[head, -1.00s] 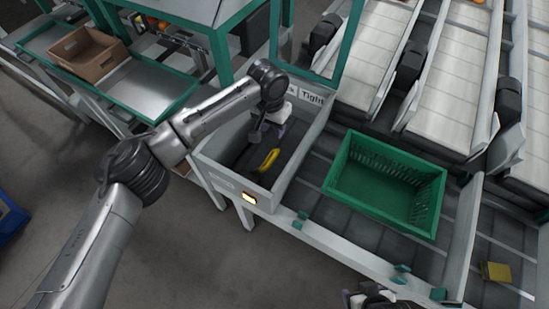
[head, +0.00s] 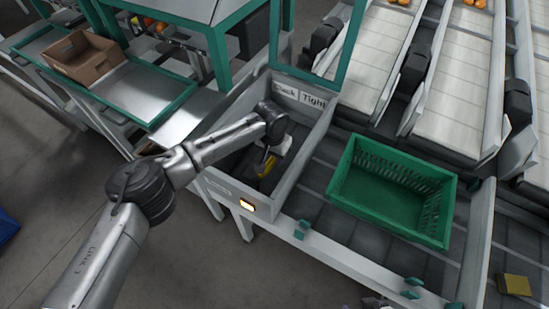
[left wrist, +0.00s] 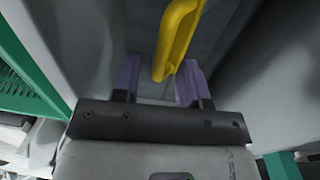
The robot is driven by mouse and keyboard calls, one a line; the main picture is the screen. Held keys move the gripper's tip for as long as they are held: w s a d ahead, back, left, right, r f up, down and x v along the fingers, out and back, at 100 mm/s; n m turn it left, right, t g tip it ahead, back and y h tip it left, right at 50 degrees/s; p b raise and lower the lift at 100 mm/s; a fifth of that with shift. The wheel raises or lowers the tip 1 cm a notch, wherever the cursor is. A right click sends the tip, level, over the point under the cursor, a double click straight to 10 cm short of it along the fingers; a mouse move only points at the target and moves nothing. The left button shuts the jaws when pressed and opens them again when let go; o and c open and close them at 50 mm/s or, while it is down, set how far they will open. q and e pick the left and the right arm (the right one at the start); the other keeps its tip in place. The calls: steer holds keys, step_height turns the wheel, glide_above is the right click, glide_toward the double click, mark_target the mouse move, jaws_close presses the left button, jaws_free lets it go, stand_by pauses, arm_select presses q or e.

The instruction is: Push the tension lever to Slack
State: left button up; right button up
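The yellow tension lever (head: 265,166) stands inside a grey open-topped box (head: 229,189), partly hidden by my left arm. Labels "Slack" (head: 285,89) and "Tight" (head: 314,101) are on the box's far wall, Slack on the left. My left gripper is down in the box at the lever. In the left wrist view its purple fingers (left wrist: 158,84) are apart, with the end of the yellow lever (left wrist: 176,40) in the gap, nearer the right finger. I cannot tell whether they touch. Only a small part of my right gripper (head: 372,302) shows at the bottom edge.
A green crate (head: 340,190) stands on the dark rollers right of the box. A cardboard box (head: 85,60) is on a tray at far left.

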arm_select(q)
steer(key=shift+f, duration=0.25)
jaws_close()
stand_by(0.3)
